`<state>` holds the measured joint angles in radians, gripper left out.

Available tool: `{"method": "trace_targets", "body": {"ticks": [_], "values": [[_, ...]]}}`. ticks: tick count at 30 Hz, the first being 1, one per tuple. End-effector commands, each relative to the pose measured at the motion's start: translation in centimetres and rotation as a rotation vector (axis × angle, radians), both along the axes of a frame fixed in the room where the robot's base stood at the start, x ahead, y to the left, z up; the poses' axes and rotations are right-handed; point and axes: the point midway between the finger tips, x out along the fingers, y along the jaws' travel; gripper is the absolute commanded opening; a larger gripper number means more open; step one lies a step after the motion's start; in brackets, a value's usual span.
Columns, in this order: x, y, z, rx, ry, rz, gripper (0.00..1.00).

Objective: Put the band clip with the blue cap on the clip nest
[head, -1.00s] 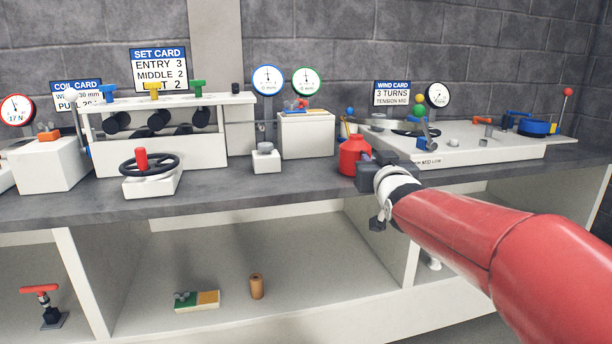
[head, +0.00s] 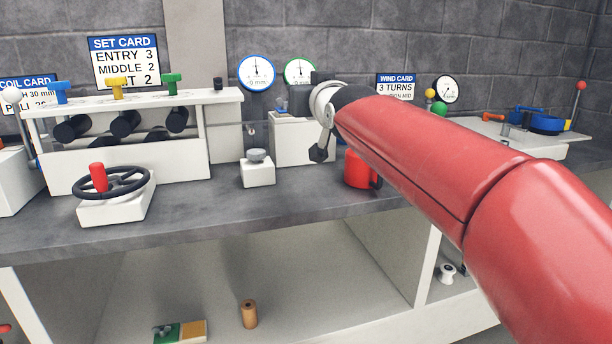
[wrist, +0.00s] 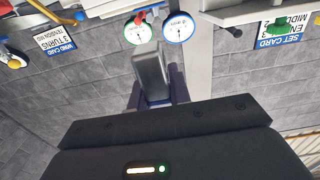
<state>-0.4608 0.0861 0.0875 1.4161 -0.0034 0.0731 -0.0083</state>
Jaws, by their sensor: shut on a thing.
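My gripper (head: 288,98) is in front of and above the white block (head: 302,150) below the two round gauges. In the wrist view my gripper (wrist: 155,88) has its dark fingers on both sides of a long grey piece (wrist: 150,72), shut on it. The clip nest cannot be told for certain; the block's top is mostly hidden by my gripper.
A red mug (head: 358,170) stands under my arm. A small white block with a grey knob (head: 257,168) is left of it. The roller frame (head: 125,165) and handwheel (head: 112,184) fill the left. The bench front between them is clear.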

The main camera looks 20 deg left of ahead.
Motion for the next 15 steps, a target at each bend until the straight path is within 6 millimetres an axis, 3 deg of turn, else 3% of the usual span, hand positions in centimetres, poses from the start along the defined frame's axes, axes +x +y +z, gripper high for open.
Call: {"method": "trace_targets", "body": {"ticks": [1, 9, 15], "values": [[0.0, -0.1, -1.9, -0.002, 0.003, 0.0, 0.0], [0.0, 0.0, -8.6, -0.001, 0.003, -0.001, 0.0], [0.0, 0.0, -10.9, 0.001, 0.0, 0.0, 0.0]]}}
